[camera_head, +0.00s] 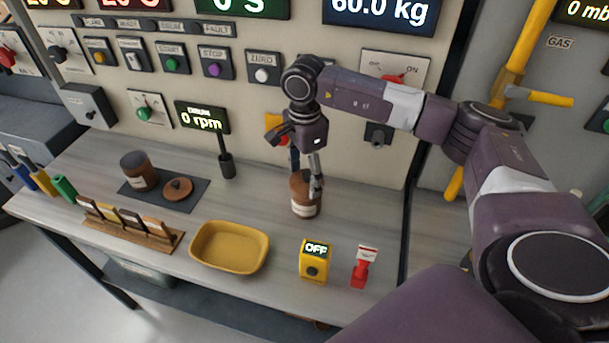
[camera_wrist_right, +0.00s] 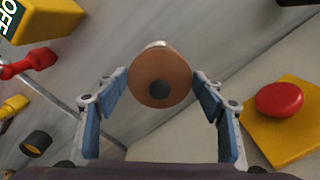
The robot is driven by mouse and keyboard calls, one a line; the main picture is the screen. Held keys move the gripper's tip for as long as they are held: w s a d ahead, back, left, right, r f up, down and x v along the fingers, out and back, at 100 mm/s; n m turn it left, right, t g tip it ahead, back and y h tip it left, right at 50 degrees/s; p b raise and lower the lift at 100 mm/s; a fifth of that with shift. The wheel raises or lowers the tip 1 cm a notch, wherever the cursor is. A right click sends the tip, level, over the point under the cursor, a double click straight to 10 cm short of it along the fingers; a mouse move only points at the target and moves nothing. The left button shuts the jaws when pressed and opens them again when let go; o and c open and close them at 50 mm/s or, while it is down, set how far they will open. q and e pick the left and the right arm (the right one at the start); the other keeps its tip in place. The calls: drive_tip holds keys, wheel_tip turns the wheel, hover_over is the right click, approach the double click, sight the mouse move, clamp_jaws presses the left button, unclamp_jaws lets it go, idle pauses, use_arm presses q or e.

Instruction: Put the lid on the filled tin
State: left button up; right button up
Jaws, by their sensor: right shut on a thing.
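A brown tin with a pale label (camera_head: 304,205) stands on the bench right of centre. My right gripper (camera_head: 315,188) is over it from above and shut on it, covering part of its top. The right wrist view shows the tin's round copper top (camera_wrist_right: 160,75) with a dark knob, between the two fingers (camera_wrist_right: 163,88). A second brown tin (camera_head: 139,172) with a dark top stands on a dark mat (camera_head: 190,203) at the left. A copper lid (camera_head: 177,188) with a knob lies beside it. My left gripper is out of view.
A yellow tray (camera_head: 229,248), a yellow OFF box (camera_head: 314,260) and a red stand (camera_head: 363,268) are along the front. A wooden rack (camera_head: 132,228) is at front left. Bare bench lies between mat and held tin.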

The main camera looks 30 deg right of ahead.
drive_tip(key=shift+f+b, duration=0.2)
drive_tip(key=shift+b, duration=0.25)
idle(0.9)
idle(0.3)
drive_tip(key=o, duration=1)
drive_tip(key=o, duration=0.4)
drive_tip(key=shift+o, duration=0.2)
drive_tip(key=shift+r, duration=0.1)
drive_tip(key=shift+r+p, duration=1.95)
drive_tip(key=shift+r, duration=1.5)
drive_tip(key=shift+c, duration=0.3)
